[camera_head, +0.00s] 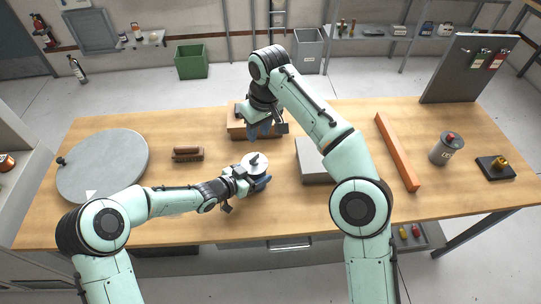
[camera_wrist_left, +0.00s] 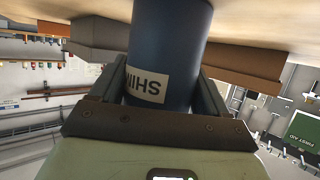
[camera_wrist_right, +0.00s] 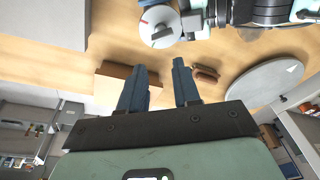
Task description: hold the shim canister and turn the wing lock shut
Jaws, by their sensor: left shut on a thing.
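The shim canister (camera_wrist_left: 168,45) has a blue body with a white label. In the left wrist view it stands between the fingers of my left gripper (camera_wrist_left: 165,95), which is shut on it. Its pale round lid (camera_head: 250,169) shows in the head view at the table's middle front. A grey wing lock (camera_wrist_right: 161,33) lies across the lid, near a small red mark. My right gripper (camera_wrist_right: 159,68) is open and empty. In the head view it hangs beyond the canister, apart from the wing lock, by a brown block (camera_head: 236,122). My left fingers are mostly hidden there.
A brush (camera_head: 187,154) and a round grey plate (camera_head: 103,166) lie to the left. A grey box (camera_head: 312,162), an orange bar (camera_head: 398,152), a grey canister with a red top (camera_head: 440,153) and a black base with a yellow knob (camera_head: 488,174) are to the right.

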